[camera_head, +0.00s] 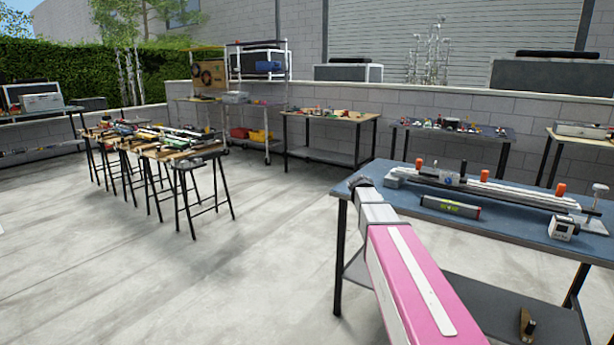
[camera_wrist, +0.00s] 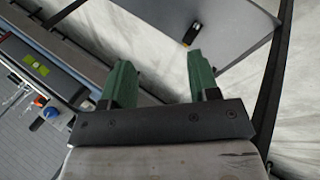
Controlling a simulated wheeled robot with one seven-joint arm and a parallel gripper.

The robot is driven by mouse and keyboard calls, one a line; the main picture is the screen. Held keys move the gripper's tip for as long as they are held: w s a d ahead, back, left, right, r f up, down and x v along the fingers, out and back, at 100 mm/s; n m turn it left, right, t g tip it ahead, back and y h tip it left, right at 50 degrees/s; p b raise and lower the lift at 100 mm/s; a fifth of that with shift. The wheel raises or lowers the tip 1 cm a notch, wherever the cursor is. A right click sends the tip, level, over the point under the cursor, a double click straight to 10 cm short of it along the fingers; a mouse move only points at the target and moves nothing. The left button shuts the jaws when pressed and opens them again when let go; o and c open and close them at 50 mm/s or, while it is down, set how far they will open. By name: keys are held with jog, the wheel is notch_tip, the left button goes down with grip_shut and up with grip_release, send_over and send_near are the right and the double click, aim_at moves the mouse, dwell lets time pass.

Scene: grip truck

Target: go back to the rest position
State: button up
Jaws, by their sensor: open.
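My gripper (camera_wrist: 160,75) shows in the wrist view with two green fingers spread apart and nothing between them. Past the fingers are the edge of the blue-topped table, its grey lower shelf (camera_wrist: 205,22) and the pale floor. In the head view my pink and white arm reaches forward to the left end of the blue-topped table (camera_head: 480,221). The dark end of my gripper (camera_head: 360,182) shows at that table's left corner. Its fingers cannot be made out there.
A long metal rail with orange knobs (camera_head: 485,190), a green-labelled bar (camera_head: 450,207) and a small white device (camera_head: 563,228) lie on the blue table. A brown and black tool (camera_head: 527,325) is on its lower shelf. Trestles (camera_head: 180,155) with tools stand left; open floor lies between.

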jog(key=s+a+f+y, duration=0.3)
jog(key=s+a+f, duration=0.2)
jog(key=s+f, duration=0.4)
jog(key=s+a+f+n+y, duration=0.1)
jog(key=s+a+f+y, duration=0.2)
jog(key=s+f, duration=0.5)
jog(key=s+a, duration=0.1)
jog(key=s, duration=0.6)
jog(key=shift+s+a+f+n+y, duration=0.15)
jog(key=shift+a+f+n+y, duration=0.15)
jog(key=shift+a+f, duration=0.05)
